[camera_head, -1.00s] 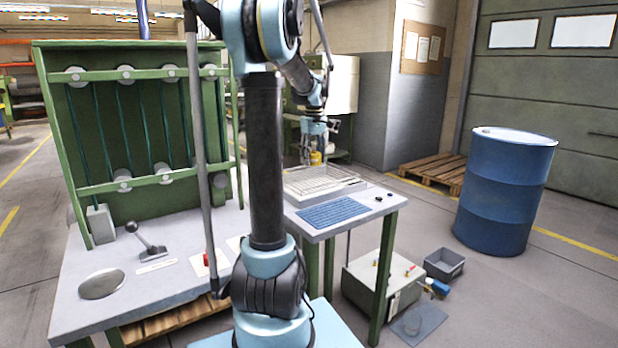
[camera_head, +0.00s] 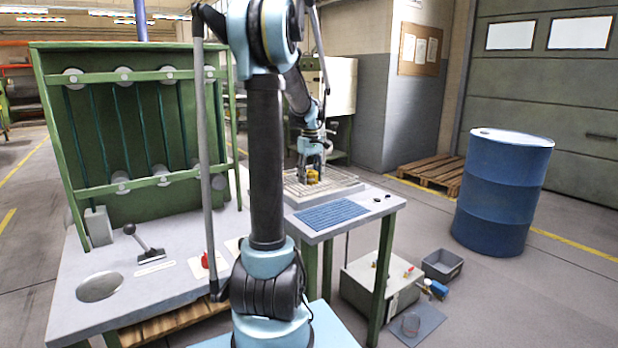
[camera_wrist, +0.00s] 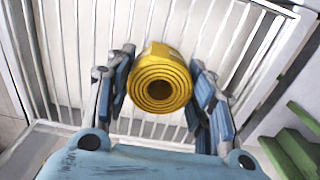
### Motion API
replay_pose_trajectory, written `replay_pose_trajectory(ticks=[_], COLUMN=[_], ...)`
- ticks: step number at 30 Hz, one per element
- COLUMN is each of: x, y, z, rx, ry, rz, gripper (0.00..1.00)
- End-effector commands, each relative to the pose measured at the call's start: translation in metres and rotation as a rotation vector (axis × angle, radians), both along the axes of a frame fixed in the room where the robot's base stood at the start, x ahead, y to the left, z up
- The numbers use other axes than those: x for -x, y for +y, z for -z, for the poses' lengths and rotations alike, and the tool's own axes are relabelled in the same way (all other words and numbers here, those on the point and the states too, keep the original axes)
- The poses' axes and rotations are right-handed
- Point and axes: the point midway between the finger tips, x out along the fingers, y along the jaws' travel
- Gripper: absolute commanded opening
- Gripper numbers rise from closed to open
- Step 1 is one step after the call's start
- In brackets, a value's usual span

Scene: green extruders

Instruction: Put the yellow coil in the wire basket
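The yellow coil (camera_head: 312,177) is a rolled spiral, seen end-on in the wrist view (camera_wrist: 160,55). It is between the two fingers of my gripper (camera_wrist: 160,88), which appear closed against its sides. In the head view, my gripper (camera_head: 312,170) points down with the coil low at the wire basket. The wire basket (camera_head: 345,184) is pale and shallow, on the far part of the side table. Its white bars (camera_wrist: 60,50) lie behind and around the coil in the wrist view. Whether the coil touches the basket floor cannot be told.
A blue ribbed mat (camera_head: 335,213) lies in front of the basket, with small black pieces (camera_head: 383,198) to its right. A green rack (camera_head: 130,120) stands left on the grey bench. A blue drum (camera_head: 503,190) and grey bin (camera_head: 443,264) stand on the floor at right.

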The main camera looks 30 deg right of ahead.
Motion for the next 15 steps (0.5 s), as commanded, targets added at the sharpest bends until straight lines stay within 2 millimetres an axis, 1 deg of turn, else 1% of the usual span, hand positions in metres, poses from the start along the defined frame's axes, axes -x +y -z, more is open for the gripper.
replay_pose_trajectory(ticks=[1,2,3,12,15], x=[0.0000,0.0000,0.0000,0.0001,0.0001], y=[-0.0001,-0.0001,-0.0001,-0.0003,-0.0004], z=[-0.0001,-0.0002,-0.0002,-0.0006,-0.0038], rx=[0.000,0.000,0.000,0.000,0.000], ry=[0.000,0.000,0.000,0.000,0.000], rz=[0.000,0.000,0.000,0.000,0.001], gripper=[0.60,0.67,0.69,0.69,0.69])
